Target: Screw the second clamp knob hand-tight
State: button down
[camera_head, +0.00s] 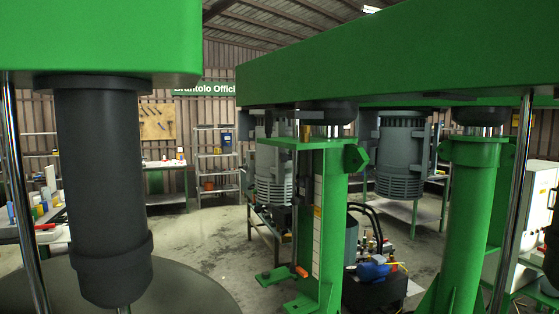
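My gripper is not in this view. No clamp knob can be told apart with certainty. A green disperser frame (325,215) stands in the middle, with a green bracket (356,157) at its upper right side. A small orange part (301,271) sits low on this frame. A second green column (469,225) stands to the right. A large dark grey cylinder (98,190) hangs under the green beam (100,45) at the left. Whether any knob is seated or tight cannot be seen.
Grey ribbed motors (273,175) and (401,155) hang behind the frame. A blue part (374,271) and black hoses lie behind the centre column. Shelves (217,160) and a workbench (165,165) line the back wall. Concrete floor (205,235) shows open at centre left.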

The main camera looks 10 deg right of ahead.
aim_at(283, 158)
jog(key=i+l+u, duration=0.15)
jog(key=i+l, duration=0.55)
jog(key=l, duration=0.1)
